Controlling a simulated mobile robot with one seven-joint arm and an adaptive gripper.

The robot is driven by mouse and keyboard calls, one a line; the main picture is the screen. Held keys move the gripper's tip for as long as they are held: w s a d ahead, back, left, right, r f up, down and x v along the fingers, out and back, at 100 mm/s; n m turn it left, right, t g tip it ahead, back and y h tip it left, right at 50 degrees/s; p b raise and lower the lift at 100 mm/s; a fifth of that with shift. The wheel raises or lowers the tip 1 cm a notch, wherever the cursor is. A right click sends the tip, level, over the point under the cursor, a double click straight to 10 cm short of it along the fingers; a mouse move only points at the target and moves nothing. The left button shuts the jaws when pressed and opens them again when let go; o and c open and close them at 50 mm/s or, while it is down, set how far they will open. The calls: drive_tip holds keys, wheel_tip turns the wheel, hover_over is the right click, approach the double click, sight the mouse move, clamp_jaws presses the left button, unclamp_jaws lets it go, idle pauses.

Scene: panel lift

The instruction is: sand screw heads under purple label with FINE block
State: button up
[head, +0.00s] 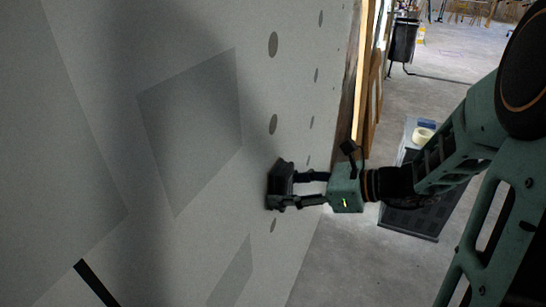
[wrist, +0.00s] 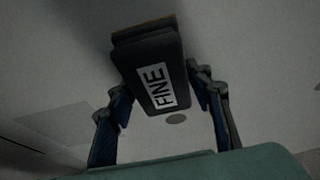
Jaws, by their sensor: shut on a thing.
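My gripper (head: 308,188) is shut on a dark sanding block (wrist: 157,55). In the wrist view the block carries a white label reading FINE and sits tilted between the two fingers. In the head view the block (head: 279,185) is up against the grey panel (head: 190,40), or very close to it; contact cannot be told. Round grey screw spots run in a column above the block, including an upper one (head: 273,44) and a lower one (head: 273,124). Another spot (head: 272,225) shows just below the block. No purple label is visible in either view.
Lighter and darker square patches (head: 195,120) mark the panel. A black strip (head: 97,283) lies at its lower left. To the right, a grey cart (head: 410,222) with a tape roll (head: 423,135) stands on the concrete floor. A dark bin (head: 403,40) stands further back.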

drive_tip(key=s+d+p, duration=0.1)
drive_tip(key=s+d, duration=0.1)
drive_tip(key=d, duration=0.4)
drive_tip(key=shift+s+d, duration=0.2)
drive_tip(key=shift+d, duration=0.1)
drive_tip(key=shift+w, duration=0.1)
idle(0.3)
